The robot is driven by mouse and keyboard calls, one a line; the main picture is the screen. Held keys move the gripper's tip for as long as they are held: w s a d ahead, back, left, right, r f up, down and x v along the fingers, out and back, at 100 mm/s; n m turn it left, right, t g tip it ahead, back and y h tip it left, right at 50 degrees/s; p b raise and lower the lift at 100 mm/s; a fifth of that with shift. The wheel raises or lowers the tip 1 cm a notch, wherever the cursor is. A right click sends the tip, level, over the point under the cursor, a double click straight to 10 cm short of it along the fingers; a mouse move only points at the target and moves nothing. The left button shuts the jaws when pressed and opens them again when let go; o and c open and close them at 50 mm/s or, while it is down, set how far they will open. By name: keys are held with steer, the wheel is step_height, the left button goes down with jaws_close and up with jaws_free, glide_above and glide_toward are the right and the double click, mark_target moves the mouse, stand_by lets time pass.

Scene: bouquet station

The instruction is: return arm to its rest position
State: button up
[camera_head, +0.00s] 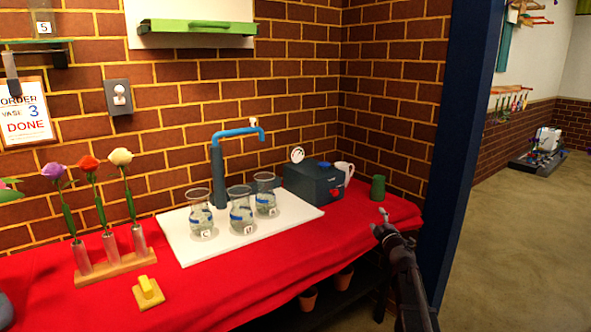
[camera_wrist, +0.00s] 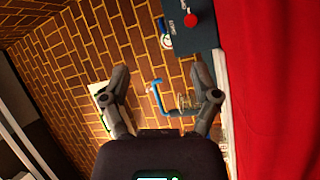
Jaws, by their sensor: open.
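My gripper (camera_head: 381,224) shows at the right of the head view, at the front right edge of the red-covered table (camera_head: 240,285). In the wrist view my gripper (camera_wrist: 160,105) has its two dark fingers spread wide with nothing between them. The wrist view is turned sideways, with the brick wall beyond the fingers and the red cloth at right. The dark blue box (camera_head: 313,183) with a red knob lies left of and beyond my gripper. A green cup (camera_head: 378,188) stands just behind the gripper in the head view.
Several glass vases with water (camera_head: 240,212) stand on a white board (camera_head: 185,247) by a blue tap (camera_head: 236,133). A wooden rack (camera_head: 112,270) holds three flowers. A yellow block (camera_head: 147,288) lies in front. A dark blue post (camera_head: 465,130) stands right; open floor (camera_head: 530,220) lies beyond.

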steer(key=s+d+f+m+g+h, duration=0.2)
steer(key=s+f+m+g+h, duration=0.65)
steer(key=s+f+m, duration=0.45)
steer(key=s+a+f+m+g+y, duration=0.1)
steer(key=s+a+f+g+y, duration=0.2)
steer(key=s, duration=0.4)
steer(key=s+a+f+m+g+y, duration=0.1)
steer(key=s+a+f+g, duration=0.1)
steer(key=s+a+g, duration=0.45)
steer(key=s+a+f+m+g+y, duration=0.1)
steer(key=s+a+f+y, duration=0.15)
steer(key=s, duration=0.65)
step_height(320, 180, up, 30)
steer(key=p, duration=3)
steer(key=shift+a+f+h, duration=0.2)
steer(key=shift+a+h, duration=0.1)
